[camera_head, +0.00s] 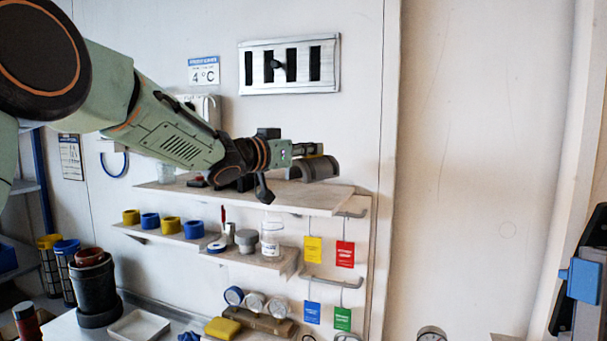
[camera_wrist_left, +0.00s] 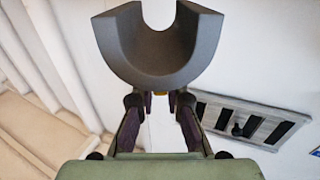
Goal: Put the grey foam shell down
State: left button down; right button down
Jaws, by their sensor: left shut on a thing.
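The grey foam shell (camera_head: 320,168) is a dark grey, half-round piece at the right end of the top shelf (camera_head: 300,195) in the head view. My left gripper (camera_head: 308,150) is shut on it, its arm reaching in from the left. I cannot tell whether the shell touches the shelf or hangs just above it. In the left wrist view the shell (camera_wrist_left: 155,72) shows as a thick U with its open side toward the top of the picture. The fingertips of the left gripper (camera_wrist_left: 160,100) meet its curved back. My right gripper is not in view.
Coloured tags (camera_head: 313,250) hang below the top shelf's right end. A slotted metal plate (camera_head: 289,64) is on the wall above. A black pot (camera_head: 95,290) stands lower left.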

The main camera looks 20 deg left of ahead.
aim_at(311, 168)
pick_arm(q)
jog(key=f, duration=0.4)
jog(key=shift+s, duration=0.2)
jog(key=shift+d+f, duration=0.1)
jog(key=shift+d, duration=0.25)
jog(key=shift+w+a+f, duration=0.15)
jog(key=shift+a+f, duration=0.1)
jog(key=c, duration=1.5)
grip_release()
jog(key=shift+a, duration=0.1)
jog(key=shift+c, duration=0.2)
jog(key=shift+o, duration=0.8)
jog(key=shift+d+r, duration=0.15)
jog(key=shift+d, duration=0.15)
jog(key=shift+a, duration=0.1)
